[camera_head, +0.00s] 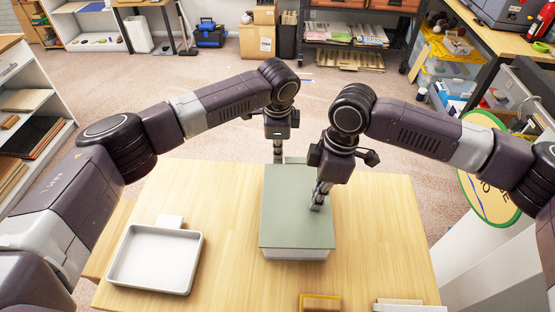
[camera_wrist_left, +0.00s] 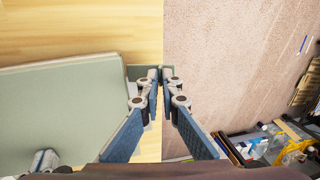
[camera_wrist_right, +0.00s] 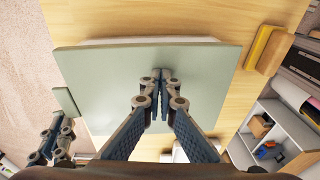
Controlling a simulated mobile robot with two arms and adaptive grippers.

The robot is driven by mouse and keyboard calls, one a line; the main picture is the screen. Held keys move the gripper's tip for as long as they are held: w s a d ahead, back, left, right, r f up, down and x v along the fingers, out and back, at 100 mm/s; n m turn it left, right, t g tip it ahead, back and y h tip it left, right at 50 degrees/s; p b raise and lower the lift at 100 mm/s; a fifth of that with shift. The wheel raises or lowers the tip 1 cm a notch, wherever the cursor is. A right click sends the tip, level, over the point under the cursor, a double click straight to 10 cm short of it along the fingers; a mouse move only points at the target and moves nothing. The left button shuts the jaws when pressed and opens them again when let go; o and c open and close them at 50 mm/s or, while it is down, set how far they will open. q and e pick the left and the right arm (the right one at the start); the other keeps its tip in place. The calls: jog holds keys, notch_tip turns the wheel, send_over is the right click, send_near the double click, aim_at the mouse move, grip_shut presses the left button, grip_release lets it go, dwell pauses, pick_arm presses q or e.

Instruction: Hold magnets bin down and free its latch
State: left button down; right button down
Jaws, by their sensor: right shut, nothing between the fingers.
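The magnets bin is a pale box (camera_head: 296,254) under a flat grey-green lid (camera_head: 290,225), in the middle of the table. Its lid also shows in the left wrist view (camera_wrist_left: 70,110) and right wrist view (camera_wrist_right: 110,80). A small grey-green tab, which looks like the latch, sits beyond the lid's far edge (camera_wrist_right: 66,102). My left gripper (camera_head: 278,160) points down at this tab, its fingers close together; whether they grip it is unclear. My right gripper (camera_head: 316,207) is shut and empty, its tips at the lid's top; firm contact cannot be told.
A white tray (camera_head: 112,270) lies at the table's left, with a small white piece (camera_head: 169,221) behind it. A yellow-brown block (camera_head: 320,302) and pale flat pieces (camera_head: 410,306) lie along the near edge. The table right of the bin is bare.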

pick_arm(q)
notch_tip(320, 180, up, 8)
jog(key=w, duration=0.2)
pick_arm(e)
jog(key=shift+s+d+f, duration=0.1)
jog(key=shift+s+f, duration=0.05)
jog(key=shift+f, duration=0.15)
pick_arm(q)
jog(key=shift+r, duration=0.15)
pick_arm(e)
jog(key=shift+r, duration=0.1)
